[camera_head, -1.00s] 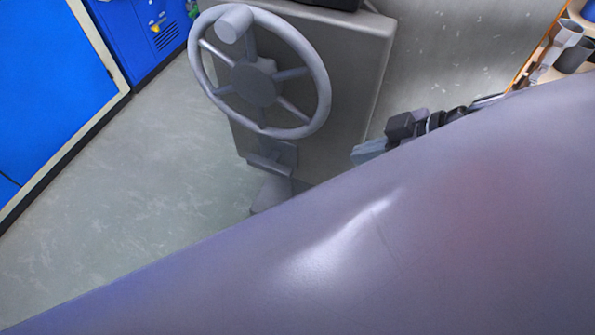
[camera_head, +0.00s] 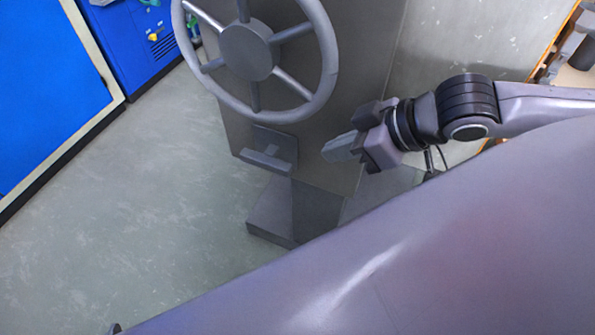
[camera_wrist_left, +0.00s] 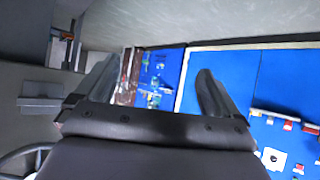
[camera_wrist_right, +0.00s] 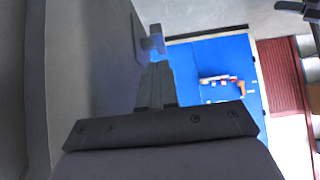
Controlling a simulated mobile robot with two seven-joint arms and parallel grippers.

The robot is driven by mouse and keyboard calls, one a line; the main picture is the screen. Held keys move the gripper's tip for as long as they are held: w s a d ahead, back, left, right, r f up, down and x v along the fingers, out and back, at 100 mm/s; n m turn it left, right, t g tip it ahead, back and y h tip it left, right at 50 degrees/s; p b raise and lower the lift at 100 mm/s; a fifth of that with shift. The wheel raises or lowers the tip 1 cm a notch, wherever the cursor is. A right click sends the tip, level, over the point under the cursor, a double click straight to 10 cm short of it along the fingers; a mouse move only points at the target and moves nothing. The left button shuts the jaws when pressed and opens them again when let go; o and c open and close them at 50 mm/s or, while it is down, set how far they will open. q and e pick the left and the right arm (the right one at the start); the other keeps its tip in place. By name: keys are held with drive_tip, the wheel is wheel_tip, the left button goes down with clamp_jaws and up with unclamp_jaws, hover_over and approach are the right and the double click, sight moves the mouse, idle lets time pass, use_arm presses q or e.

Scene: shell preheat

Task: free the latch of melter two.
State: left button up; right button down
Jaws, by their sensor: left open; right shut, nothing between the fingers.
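A grey cabinet (camera_head: 375,70) with a large spoked handwheel (camera_head: 247,52) stands ahead; no number shows on it. Low on its front is a small grey latch-like bracket with a bar (camera_head: 268,150). It also shows in the right wrist view (camera_wrist_right: 152,40), just beyond the fingertips, and at the left of the left wrist view (camera_wrist_left: 40,103). My right gripper (camera_head: 335,150) is shut and empty, to the right of the bracket and apart from it. Its closed fingers show in the right wrist view (camera_wrist_right: 157,80). My left gripper (camera_wrist_left: 158,88) is open and empty.
The cabinet's foot (camera_head: 285,215) juts out at floor level. Blue cabinets (camera_head: 45,75) stand at the left, and a wooden shelf with cups (camera_head: 580,50) at the right. The floor (camera_head: 130,200) between is clear. My own body covers the lower right of the head view.

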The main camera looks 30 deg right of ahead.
sight(285, 169)
drive_tip(key=b+x, duration=0.3)
drive_tip(key=x, duration=0.6)
drive_tip(key=shift+s+a+b, duration=0.1)
drive_tip(key=shift+s+b, duration=0.05)
drive_tip(key=shift+b, duration=0.2)
use_arm(q)
drive_tip(key=shift+m+t+h, duration=0.5)
drive_tip(key=shift+t+h, duration=0.1)
drive_tip(key=shift+h, duration=0.1)
drive_tip(key=shift+w+d+r, duration=0.6)
drive_tip(key=shift+d+r, duration=0.15)
drive_tip(key=shift+d, duration=0.2)
drive_tip(key=shift+w+d+r, duration=0.6)
drive_tip(key=shift+d+r, duration=0.15)
drive_tip(key=shift+d, duration=0.2)
use_arm(e)
drive_tip(key=shift+w+a+f, duration=0.25)
drive_tip(key=shift+w+f, duration=0.1)
use_arm(q)
drive_tip(key=shift+s+f, duration=0.1)
drive_tip(key=shift+f, duration=0.05)
use_arm(e)
drive_tip(key=shift+f, duration=0.1)
use_arm(q)
drive_tip(key=shift+s+d+f, duration=0.2)
drive_tip(key=shift+s+d, duration=0.15)
drive_tip(key=shift+s, duration=0.4)
use_arm(e)
drive_tip(key=shift+f+y, duration=0.15)
drive_tip(key=shift+y, duration=0.15)
